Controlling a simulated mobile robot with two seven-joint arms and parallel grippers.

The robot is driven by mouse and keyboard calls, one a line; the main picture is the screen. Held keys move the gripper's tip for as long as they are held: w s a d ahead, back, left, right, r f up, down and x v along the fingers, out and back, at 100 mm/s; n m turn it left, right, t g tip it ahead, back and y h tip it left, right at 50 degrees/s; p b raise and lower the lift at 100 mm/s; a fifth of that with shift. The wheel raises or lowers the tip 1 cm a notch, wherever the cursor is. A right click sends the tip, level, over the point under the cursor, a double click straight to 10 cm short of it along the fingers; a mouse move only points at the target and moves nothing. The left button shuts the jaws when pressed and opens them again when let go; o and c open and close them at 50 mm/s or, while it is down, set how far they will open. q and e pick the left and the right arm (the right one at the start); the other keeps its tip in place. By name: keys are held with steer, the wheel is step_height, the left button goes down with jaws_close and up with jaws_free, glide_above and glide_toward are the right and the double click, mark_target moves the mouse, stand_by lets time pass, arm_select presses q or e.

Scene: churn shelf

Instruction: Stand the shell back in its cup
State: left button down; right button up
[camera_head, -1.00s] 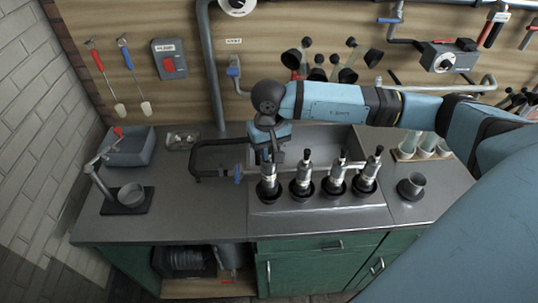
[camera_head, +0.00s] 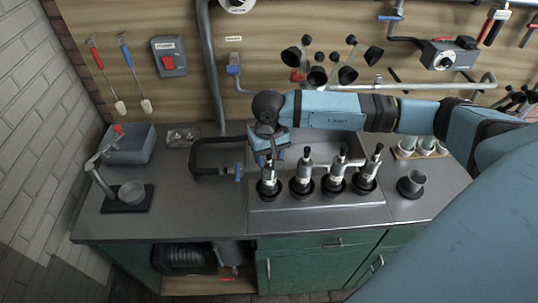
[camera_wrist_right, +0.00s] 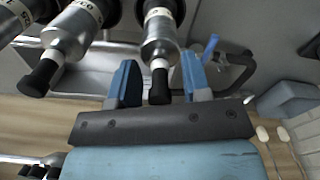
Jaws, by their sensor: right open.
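Several metal shells with black tops stand in a row in black cups on the steel counter. The leftmost shell (camera_head: 269,184) is under my right gripper (camera_head: 268,160). In the right wrist view this shell (camera_wrist_right: 160,38) has its black top between the two blue fingers of the open right gripper (camera_wrist_right: 159,75), with gaps at both sides. Its neighbour shell (camera_head: 302,176) stands just to the right and also shows in the wrist view (camera_wrist_right: 70,45). The leftmost shell's black cup (camera_head: 268,197) shows at its foot. My left gripper is not in view.
A bent dark pipe bracket with a blue tap (camera_head: 238,173) is left of the row. A sink (camera_head: 325,143) lies behind.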

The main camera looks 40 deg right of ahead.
steer(key=shift+r+p, duration=0.3)
steer(key=shift+w+r+b, duration=0.1)
steer(key=shift+r+b, duration=0.25)
steer(key=shift+r, duration=0.05)
step_height(320, 180, up, 10)
steer(key=shift+r+b, duration=0.2)
steer(key=shift+b, duration=0.75)
steer(key=s+a+f+m+t+y, duration=0.1)
steer(key=s+a+m+y, duration=0.3)
steer(key=a+m+y, duration=0.7)
steer(key=s+a+f+m+t+y, duration=0.15)
steer(key=s+a+m+y, duration=0.25)
steer(key=a+m+y, duration=0.7)
steer(key=w+d+f+m+t+h, duration=0.15)
steer(key=f+m+t+h, duration=0.45)
steer(key=m, duration=0.7)
steer(key=w+d+f+m+t+h, duration=0.1)
steer(key=d+f+m+t+h, duration=0.25)
steer(key=m+t, duration=0.75)
steer(key=s+d+f+m+g+h, duration=0.2)
steer(key=s+f+m+g+h, duration=0.2)
steer(key=f+m, duration=0.5)
steer(key=s+d+f+m+g+h, duration=0.3)
steer(key=s+f+m+g+h, duration=0.1)
steer(key=s+f+m, duration=0.5)
steer(key=shift+f+m+g+h, duration=0.15)
steer(key=shift+m+g+h, duration=0.2)
steer(key=shift+m+h, duration=0.6)
